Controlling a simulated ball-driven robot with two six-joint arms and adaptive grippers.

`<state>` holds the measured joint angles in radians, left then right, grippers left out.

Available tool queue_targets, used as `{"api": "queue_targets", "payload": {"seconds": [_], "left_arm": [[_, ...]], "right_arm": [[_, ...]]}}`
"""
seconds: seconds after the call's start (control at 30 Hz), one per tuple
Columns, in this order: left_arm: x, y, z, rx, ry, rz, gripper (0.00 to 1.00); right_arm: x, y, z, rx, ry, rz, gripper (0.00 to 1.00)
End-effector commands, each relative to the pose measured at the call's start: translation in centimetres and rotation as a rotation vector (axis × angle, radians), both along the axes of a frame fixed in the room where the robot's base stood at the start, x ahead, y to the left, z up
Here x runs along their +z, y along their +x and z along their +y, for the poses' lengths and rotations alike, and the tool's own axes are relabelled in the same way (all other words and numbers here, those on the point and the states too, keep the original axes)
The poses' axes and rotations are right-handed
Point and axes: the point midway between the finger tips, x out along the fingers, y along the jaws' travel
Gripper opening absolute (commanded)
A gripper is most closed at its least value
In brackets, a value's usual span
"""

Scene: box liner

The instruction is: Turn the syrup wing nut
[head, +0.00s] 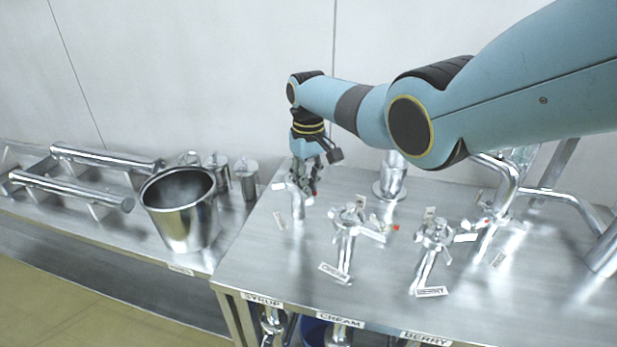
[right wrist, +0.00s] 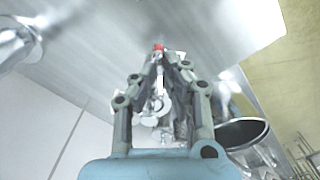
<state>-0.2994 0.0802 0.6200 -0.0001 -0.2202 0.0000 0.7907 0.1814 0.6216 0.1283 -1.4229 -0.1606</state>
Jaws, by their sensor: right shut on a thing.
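The syrup wing nut (right wrist: 158,104) is a small metal nut, seen between the fingers in the right wrist view. In the head view it is mostly hidden by my right gripper, on top of a metal post (head: 298,205) at the left of the steel bench. My right gripper (head: 306,186) points down over that post and is shut on the nut. In the right wrist view the gripper (right wrist: 160,68) has its fingers on both sides of the nut, with a red tip near them. My left gripper is not in view.
Metal fittings with wing nuts stand on the cream post (head: 344,247) and the berry post (head: 428,262). The bench front has labels reading syrup (head: 262,299), cream and berry. A steel bucket (head: 182,215) and several canisters stand on the lower bench at left. A pipe stands behind.

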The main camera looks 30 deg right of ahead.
Motion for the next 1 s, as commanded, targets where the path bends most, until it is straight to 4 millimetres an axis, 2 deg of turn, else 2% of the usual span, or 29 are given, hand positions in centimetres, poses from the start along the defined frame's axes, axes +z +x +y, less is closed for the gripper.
{"api": "queue_targets", "payload": {"seconds": [0.4, 0.97, 1.0], "left_arm": [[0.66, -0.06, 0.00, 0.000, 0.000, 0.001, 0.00], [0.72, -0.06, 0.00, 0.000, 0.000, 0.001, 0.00], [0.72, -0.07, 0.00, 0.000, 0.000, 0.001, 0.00]], "right_arm": [[0.11, 0.09, 0.00, -0.201, 0.000, -0.002, 0.00], [0.07, 0.10, -0.01, -0.233, 0.000, -0.003, 0.00], [0.07, 0.10, -0.01, -0.233, 0.000, -0.003, 0.09]]}}
